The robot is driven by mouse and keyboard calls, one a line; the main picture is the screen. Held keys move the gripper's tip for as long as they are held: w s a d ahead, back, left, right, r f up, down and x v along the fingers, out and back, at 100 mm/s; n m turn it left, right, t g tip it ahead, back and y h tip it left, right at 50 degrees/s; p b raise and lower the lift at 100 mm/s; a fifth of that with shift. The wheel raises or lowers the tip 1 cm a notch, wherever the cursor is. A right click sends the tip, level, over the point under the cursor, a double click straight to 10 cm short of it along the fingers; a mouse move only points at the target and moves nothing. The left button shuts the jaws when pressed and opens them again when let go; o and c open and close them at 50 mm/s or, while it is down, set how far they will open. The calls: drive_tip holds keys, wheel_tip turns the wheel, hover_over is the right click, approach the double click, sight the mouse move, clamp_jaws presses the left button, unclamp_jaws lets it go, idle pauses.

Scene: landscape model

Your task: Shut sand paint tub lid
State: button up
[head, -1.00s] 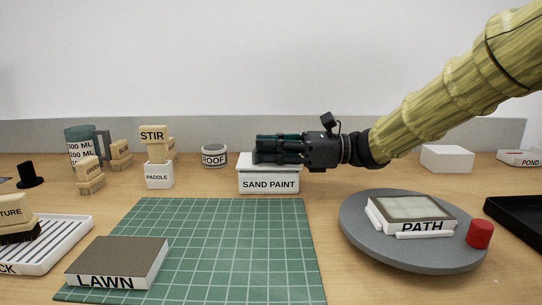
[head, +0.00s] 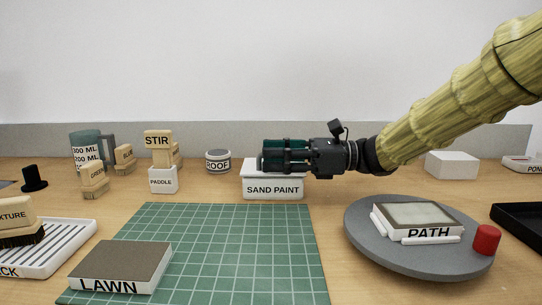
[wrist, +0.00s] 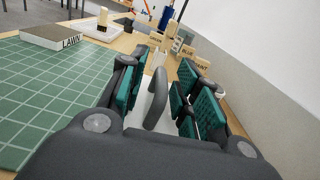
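The sand paint tub (head: 272,189) is a white box labelled SAND PAINT at the middle of the table. Its white lid (head: 251,165) lies across the top, partly hidden behind my gripper; I cannot tell whether it is fully seated. My gripper (head: 265,156) lies level over the tub, fingers pointing left. In the wrist view, my gripper (wrist: 158,90) has its teal finger pads apart, with a grey curved handle (wrist: 157,84) between them above a white surface. I see gaps beside the handle.
The green cutting mat (head: 225,245) lies in front of the tub. A roof pot (head: 218,161) stands to its left. A grey turntable (head: 365,248) with the path piece (head: 415,217) and a red cylinder (head: 486,240) stands at front right. The wall is close behind.

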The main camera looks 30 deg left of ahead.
drive_tip(key=v, duration=1.1)
drive_tip(key=shift+d, duration=0.1)
drive_tip(key=shift+r, duration=0.1)
